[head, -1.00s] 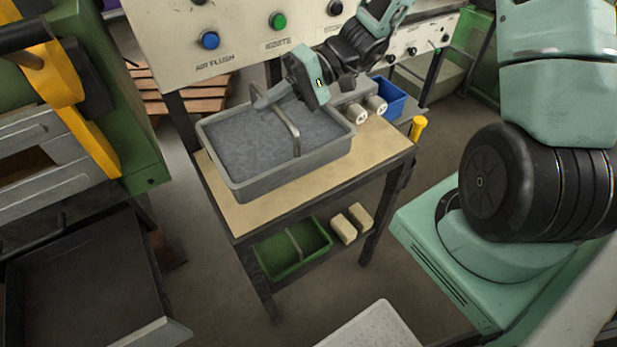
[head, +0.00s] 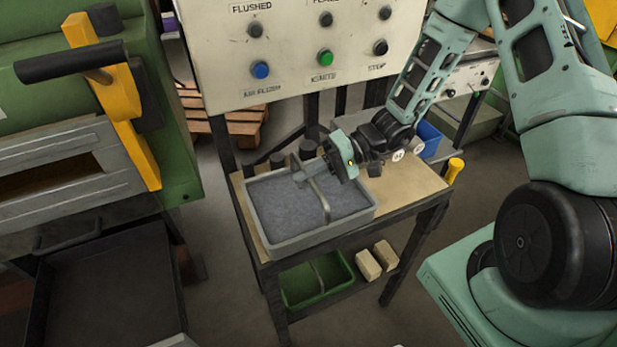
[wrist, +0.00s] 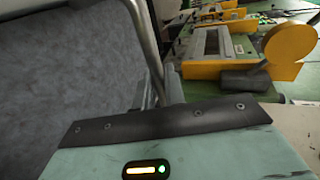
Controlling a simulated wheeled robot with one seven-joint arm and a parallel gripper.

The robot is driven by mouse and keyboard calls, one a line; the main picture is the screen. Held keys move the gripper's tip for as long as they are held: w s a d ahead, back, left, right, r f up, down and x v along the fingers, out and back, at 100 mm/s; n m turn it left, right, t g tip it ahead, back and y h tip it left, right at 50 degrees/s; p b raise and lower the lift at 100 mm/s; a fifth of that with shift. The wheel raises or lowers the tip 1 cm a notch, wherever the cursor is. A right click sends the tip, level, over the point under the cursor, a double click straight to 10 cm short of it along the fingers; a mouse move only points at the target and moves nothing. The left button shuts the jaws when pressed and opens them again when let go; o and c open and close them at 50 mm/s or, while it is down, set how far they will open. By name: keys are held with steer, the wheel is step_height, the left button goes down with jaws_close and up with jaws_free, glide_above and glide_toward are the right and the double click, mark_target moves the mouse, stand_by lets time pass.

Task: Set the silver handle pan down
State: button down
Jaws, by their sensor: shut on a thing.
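The silver handle pan is a grey rectangular pan (head: 277,245) with grey granular fill and a silver bar handle (head: 321,203) arching across it. In the head view it sits over the tan top of a small dark-legged table (head: 406,186); I cannot tell whether its underside touches. My gripper (head: 316,178) is at the handle's upper end and shut on it. In the wrist view the handle (wrist: 146,52) rises beside the gripper, with the grey fill (wrist: 60,75) at left. The fingertips are mostly hidden.
A green pan (head: 316,281) and two pale blocks (head: 376,260) are on the lower shelf. A control panel (head: 300,50) stands behind the table. A blue bin (head: 429,137) and a yellow-topped post (head: 455,168) are at right. A green furnace with a black-gripped lever (head: 70,62) is at left.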

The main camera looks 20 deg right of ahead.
steer(key=shift+f, duration=0.5)
steer(key=shift+f, duration=0.15)
steer(key=c, duration=1.5)
jaws_free()
